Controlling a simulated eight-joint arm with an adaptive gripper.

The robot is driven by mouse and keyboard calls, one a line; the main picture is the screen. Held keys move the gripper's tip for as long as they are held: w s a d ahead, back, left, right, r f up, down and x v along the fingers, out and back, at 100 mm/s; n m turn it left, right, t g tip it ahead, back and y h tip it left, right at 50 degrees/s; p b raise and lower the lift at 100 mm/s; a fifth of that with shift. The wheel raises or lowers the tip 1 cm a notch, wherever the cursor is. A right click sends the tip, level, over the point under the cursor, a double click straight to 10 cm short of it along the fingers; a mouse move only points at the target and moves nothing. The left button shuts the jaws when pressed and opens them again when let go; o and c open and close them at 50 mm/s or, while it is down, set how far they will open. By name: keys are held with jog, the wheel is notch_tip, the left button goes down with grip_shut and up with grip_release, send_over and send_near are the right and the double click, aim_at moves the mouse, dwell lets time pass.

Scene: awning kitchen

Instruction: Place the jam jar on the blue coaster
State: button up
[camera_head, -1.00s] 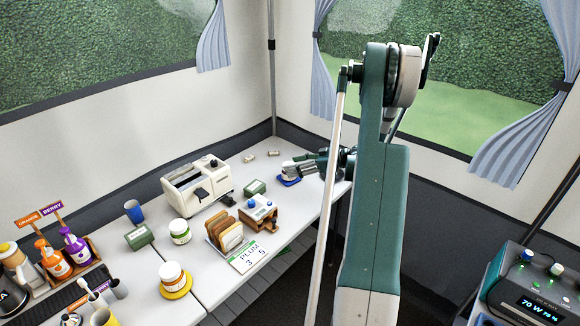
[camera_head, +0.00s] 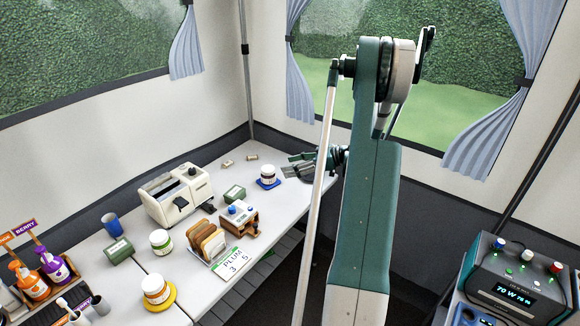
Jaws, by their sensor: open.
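A small white jar with a dark band (camera_head: 268,173) stands upright on the blue coaster (camera_head: 270,184), toward the far right end of the table. My gripper (camera_head: 290,166) is open and empty just to the right of this jar, apart from it, with its fingers pointing left toward it. A jar with a green label (camera_head: 161,242) stands bare on the table farther left. A jar with an orange label (camera_head: 155,288) stands on a yellow coaster (camera_head: 173,298) near the front.
A cream toaster (camera_head: 178,195) stands at the back of the table. A toast rack (camera_head: 206,242), a small wooden box with blue knobs (camera_head: 238,218), a green tin (camera_head: 234,194) and a "PLUM 3 5" card (camera_head: 235,263) are in the middle. A blue cup (camera_head: 111,224) stands left.

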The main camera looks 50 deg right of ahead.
dwell(0.6)
jog(key=w+a+r+m+g, duration=0.15)
jog(key=w+a+r, duration=0.3)
jog(key=a, duration=0.45)
jog(key=w+a+r+g, duration=0.25)
jog(key=a+r, duration=0.25)
jog(key=a, duration=0.4)
jog(key=a+r+m+g+h, duration=0.1)
jog(key=a+r, duration=0.2)
jog(key=a, duration=0.6)
jog(key=a+r, duration=0.3)
jog(key=a, duration=0.6)
jog(key=s+a+r+m+g+h, duration=0.15)
jog(key=s+a, duration=0.25)
jog(key=a, duration=0.5)
jog(key=s+a+r+h, duration=0.1)
jog(key=s+a+r, duration=0.2)
jog(key=s+a, duration=0.35)
jog(key=s+a+t+h, duration=0.1)
jog(key=s+a+h, duration=0.1)
jog(key=s+a, duration=1.1)
jog(key=shift+s+a+f+m, duration=0.3)
jog(key=shift+s+f, duration=0.1)
jog(key=shift+s, duration=0.25)
jog(key=shift+f, duration=0.1)
